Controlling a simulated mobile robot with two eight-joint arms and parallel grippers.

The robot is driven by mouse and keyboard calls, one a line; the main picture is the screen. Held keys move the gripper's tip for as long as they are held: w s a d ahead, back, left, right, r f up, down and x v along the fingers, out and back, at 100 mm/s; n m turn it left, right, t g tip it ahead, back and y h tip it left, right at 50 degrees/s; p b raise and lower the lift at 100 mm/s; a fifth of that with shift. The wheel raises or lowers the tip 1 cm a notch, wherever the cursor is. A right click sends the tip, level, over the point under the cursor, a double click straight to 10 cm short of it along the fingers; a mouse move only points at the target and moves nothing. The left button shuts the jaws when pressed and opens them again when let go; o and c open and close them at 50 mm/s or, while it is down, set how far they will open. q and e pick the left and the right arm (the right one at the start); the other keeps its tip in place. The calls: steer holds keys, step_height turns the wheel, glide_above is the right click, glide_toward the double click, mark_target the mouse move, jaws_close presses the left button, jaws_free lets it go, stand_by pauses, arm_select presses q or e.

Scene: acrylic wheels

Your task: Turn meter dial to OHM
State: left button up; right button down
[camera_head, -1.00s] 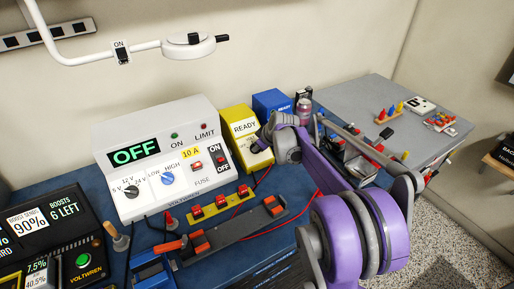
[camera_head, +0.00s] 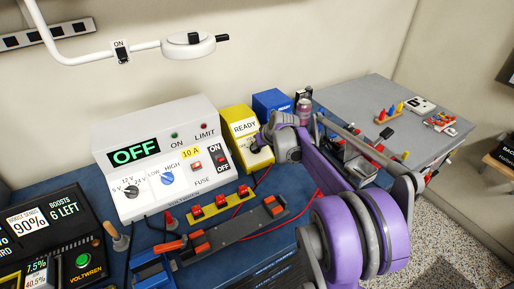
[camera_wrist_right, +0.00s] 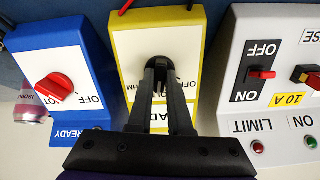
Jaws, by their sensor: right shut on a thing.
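The yellow meter (camera_head: 241,128) stands on the blue bench at the right of the power supply, its display reading READY. It also shows upside down in the right wrist view (camera_wrist_right: 196,50), with an OHM label at the left of its dial and OFF at the right. My right gripper (camera_wrist_right: 160,72) is at the middle of the meter face, shut on the meter dial. The fingers hide the dial, so its pointer direction cannot be told. In the head view the right gripper (camera_head: 262,141) reaches the meter from the right. My left gripper is not in view.
The power supply (camera_head: 158,145) reads OFF and stands close on one side of the meter. A blue unit (camera_head: 270,103) with a red knob (camera_wrist_right: 54,88) stands on the other side. Red wires (camera_head: 306,203) cross the bench in front. A pink can (camera_head: 304,112) stands beyond.

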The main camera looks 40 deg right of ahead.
steer(key=m, duration=0.4)
steer(key=shift+m, duration=0.3)
steer(key=shift+m, duration=0.3)
steer(key=m, duration=0.4)
steer(key=shift+m, duration=0.5)
steer(key=c, duration=0.7)
jaws_free()
